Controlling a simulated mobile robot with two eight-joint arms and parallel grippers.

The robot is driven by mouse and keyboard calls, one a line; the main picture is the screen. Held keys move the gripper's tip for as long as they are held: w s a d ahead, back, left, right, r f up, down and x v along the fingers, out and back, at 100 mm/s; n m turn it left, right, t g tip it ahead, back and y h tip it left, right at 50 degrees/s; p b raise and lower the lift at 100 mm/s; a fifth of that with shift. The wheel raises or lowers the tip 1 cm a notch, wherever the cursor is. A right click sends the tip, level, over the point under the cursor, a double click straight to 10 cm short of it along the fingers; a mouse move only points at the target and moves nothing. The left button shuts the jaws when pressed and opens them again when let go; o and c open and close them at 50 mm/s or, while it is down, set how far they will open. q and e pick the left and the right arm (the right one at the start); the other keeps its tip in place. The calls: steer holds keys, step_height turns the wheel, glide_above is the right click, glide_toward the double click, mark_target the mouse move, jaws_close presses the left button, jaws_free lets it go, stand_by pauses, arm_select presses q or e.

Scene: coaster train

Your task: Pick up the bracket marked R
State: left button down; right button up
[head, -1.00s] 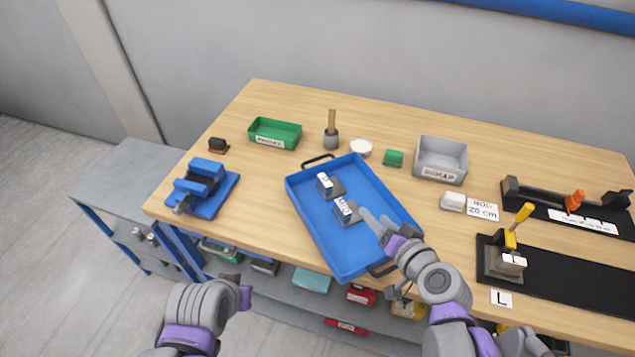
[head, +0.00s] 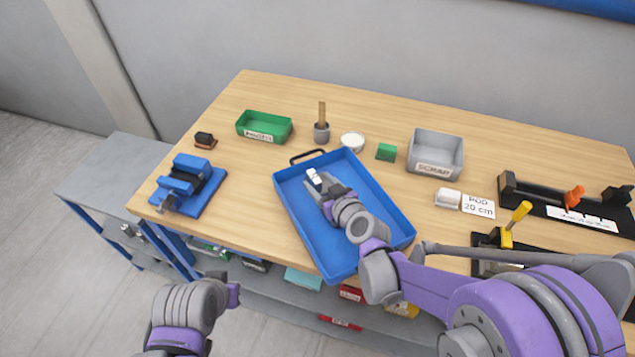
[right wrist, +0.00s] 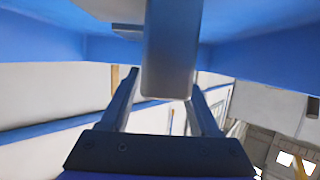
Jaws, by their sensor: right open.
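Two grey brackets belong to the blue tray (head: 388,262). One bracket (head: 314,177) with a white label shows past my right gripper (head: 330,192) in the head view; its lettering is too small to read. The other is hidden there behind my right gripper and wrist. In the right wrist view, a grey bracket upright (right wrist: 170,45) stands between the two open fingers (right wrist: 165,82); contact cannot be told. Part of another grey piece (right wrist: 120,12) shows behind it. No R mark is readable. My left gripper (head: 234,294) is low, off the table's front edge; its fingers are unclear.
A green bin (head: 264,127), a cup with a wooden handle (head: 321,131), a white dish (head: 352,142), a green block (head: 386,152) and a scrap bin (head: 436,152) stand behind the tray. A blue vise (head: 187,186) is left; black fixtures (head: 520,190) are right.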

mark_target(315, 177)
steer(key=x, duration=0.4)
steer(key=shift+w, duration=0.15)
steer(key=shift+r, duration=0.1)
jaws_close()
stand_by(1.1)
